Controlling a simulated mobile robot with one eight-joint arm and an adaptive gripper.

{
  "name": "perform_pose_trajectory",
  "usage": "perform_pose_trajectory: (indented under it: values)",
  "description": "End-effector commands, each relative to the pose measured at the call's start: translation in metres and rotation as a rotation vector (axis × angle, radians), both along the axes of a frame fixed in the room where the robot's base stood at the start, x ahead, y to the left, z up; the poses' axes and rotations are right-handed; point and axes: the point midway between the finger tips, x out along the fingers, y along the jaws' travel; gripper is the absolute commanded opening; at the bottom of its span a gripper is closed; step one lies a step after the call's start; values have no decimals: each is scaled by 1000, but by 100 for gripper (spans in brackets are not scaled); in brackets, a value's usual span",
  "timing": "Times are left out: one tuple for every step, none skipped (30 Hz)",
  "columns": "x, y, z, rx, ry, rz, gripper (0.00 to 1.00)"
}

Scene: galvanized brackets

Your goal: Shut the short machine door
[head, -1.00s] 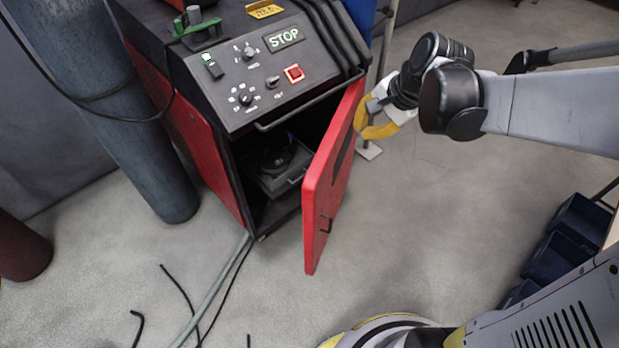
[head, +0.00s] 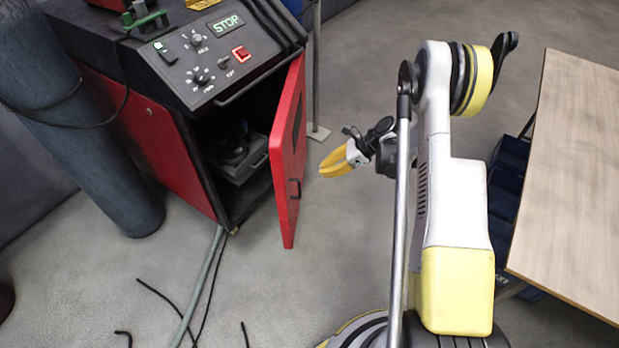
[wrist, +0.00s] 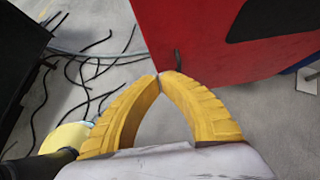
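The short red machine door (head: 287,152) stands wide open on the right side of the dark machine cabinet, hinged at the cabinet's right edge. A small dark handle (head: 294,188) is low on the door near its free edge. In the wrist view the red door (wrist: 215,35) fills the upper right, with its handle (wrist: 178,60) just beyond my fingertips. My gripper (wrist: 160,76) has yellow fingers that meet at their tips, with nothing seen between them. In the head view my gripper (head: 322,170) is to the right of the door, apart from it.
The machine (head: 130,130) has a control panel above its open compartment, where a grey box-like unit (head: 240,160) sits. A grey-blue cylinder (head: 75,110) stands at left. Hoses and cables (head: 205,280) lie on the floor. A wooden table (head: 575,170) and blue bins (head: 508,165) are at right.

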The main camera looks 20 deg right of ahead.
Motion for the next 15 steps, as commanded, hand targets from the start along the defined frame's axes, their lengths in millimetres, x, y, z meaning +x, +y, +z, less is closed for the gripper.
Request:
perform_pose_trajectory:
  values:
    - [3, 6, -8, 0, 0, 3, 0]
    - [4, 9, -12, -1, 0, 2, 0]
    - [7, 14, -18, -2, -1, 3, 0]
    - [9, 18, -22, -2, -1, 4, 0]
    - [11, 22, -27, -2, -1, 5, 0]
    - [13, 28, -34, -2, -1, 5, 0]
    - [15, 32, -39, -2, -1, 4, 0]
    - [18, 36, -44, -2, -1, 4, 0]
    - [20, 42, -50, -2, -2, 4, 0]
    - [22, 46, -54, -2, -2, 4, 0]
    - [24, 50, -59, -2, -2, 4, 0]
    - [27, 55, -64, -2, -2, 4, 0]
    - [28, 58, -68, -2, -2, 3, 0]
    - [31, 63, -68, -2, -2, 4, 0]
    - [34, 70, -66, -2, -2, 6, 0]
